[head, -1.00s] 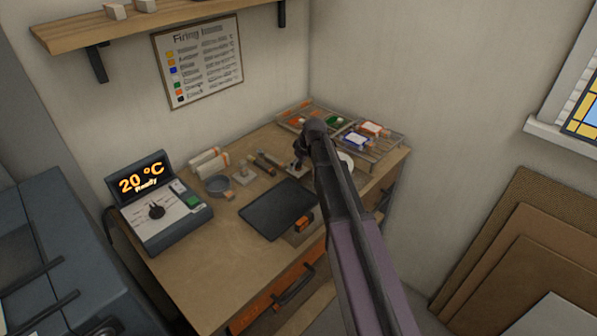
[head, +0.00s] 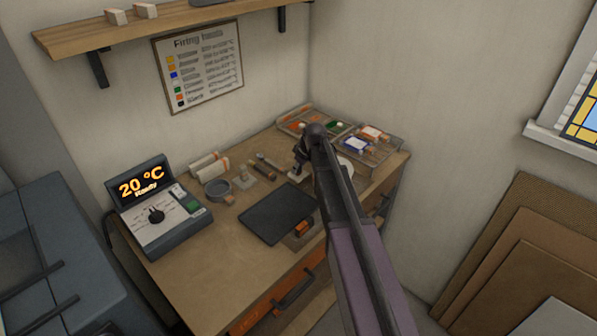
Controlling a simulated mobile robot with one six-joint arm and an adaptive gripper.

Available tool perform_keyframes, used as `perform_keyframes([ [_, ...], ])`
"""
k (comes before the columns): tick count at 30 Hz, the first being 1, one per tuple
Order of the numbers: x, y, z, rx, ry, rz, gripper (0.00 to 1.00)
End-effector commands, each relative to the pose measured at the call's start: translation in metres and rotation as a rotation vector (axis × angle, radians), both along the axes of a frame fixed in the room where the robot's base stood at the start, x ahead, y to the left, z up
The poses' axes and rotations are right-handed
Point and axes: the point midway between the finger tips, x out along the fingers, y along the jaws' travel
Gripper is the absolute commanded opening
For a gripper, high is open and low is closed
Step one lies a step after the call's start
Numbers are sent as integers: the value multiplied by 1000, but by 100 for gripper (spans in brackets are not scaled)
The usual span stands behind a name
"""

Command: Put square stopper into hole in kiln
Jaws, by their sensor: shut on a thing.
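My gripper (head: 300,168) is at the back of the workbench, partly hidden by my own arm. Its fingers point down and are shut on a small pale piece (head: 295,178), low over the bench top. The piece is too small and covered to tell its shape.
A control box (head: 158,213) reading 20 °C stands at the bench's left. Trays of colours (head: 367,150) fill the back right corner. The bench's front left (head: 205,262) is clear.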

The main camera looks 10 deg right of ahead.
Motion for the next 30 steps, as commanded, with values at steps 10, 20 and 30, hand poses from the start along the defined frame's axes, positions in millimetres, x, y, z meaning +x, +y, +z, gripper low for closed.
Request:
perform_keyframes([
  [10,0,0,11,0,0,0,0],
  [20,0,0,38,0,0,0,0],
  [30,-76,0,43,0,0,0,0],
])
